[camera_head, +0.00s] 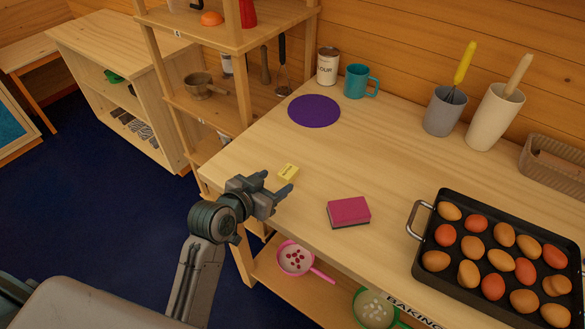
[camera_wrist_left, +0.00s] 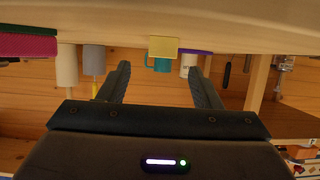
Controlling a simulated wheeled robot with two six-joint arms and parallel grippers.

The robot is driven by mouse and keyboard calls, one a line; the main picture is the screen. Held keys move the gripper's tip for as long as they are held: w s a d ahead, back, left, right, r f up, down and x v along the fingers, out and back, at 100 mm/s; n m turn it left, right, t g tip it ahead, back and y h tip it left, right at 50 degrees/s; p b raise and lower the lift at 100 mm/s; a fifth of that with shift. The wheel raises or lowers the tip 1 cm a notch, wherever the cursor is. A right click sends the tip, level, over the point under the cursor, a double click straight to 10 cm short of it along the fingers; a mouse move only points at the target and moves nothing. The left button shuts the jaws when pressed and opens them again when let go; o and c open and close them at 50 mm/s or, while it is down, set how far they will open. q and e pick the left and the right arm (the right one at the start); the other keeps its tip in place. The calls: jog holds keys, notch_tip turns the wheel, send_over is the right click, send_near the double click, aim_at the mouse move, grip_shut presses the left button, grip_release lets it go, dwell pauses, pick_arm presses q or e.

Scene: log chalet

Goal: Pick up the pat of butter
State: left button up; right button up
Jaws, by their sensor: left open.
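The pat of butter (camera_head: 287,171) is a small pale yellow block with dark lettering, lying on the wooden counter near its left front edge. My left gripper (camera_head: 288,181) is open and just in front of the butter, its fingers pointing towards the counter. In the left wrist view the picture is upside down, and the butter (camera_wrist_left: 163,46) shows beyond and between the two open fingers (camera_wrist_left: 159,70). Nothing is held between them. My right gripper is not in view.
A pink sponge (camera_head: 348,211) lies right of the butter, and a purple round mat (camera_head: 314,111) lies behind it. A black tray (camera_head: 427,237) of several eggs stands at the right. A teal mug (camera_head: 357,81) and can (camera_head: 327,66) stand at the back. The counter's middle is clear.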

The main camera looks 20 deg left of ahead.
aim_at(288, 172)
pick_arm(q)
jog(key=shift+x, duration=1)
jog(key=shift+w+d+f, duration=0.1)
jog(key=shift+w, duration=0.25)
jog(key=shift+w+d+p, duration=0.1)
jog(key=shift+w+p, duration=0.2)
jog(key=shift+w, duration=0.1)
jog(key=p+x, duration=0.1)
jog(key=x, duration=0.2)
jog(key=shift+w, duration=0.3)
jog(key=shift+w+d+f, duration=0.15)
jog(key=shift+w+f, duration=0.1)
jog(key=shift+w, duration=0.25)
jog(key=shift+s, duration=0.1)
jog(key=shift+c, duration=1.3)
jog(key=c, duration=0.8)
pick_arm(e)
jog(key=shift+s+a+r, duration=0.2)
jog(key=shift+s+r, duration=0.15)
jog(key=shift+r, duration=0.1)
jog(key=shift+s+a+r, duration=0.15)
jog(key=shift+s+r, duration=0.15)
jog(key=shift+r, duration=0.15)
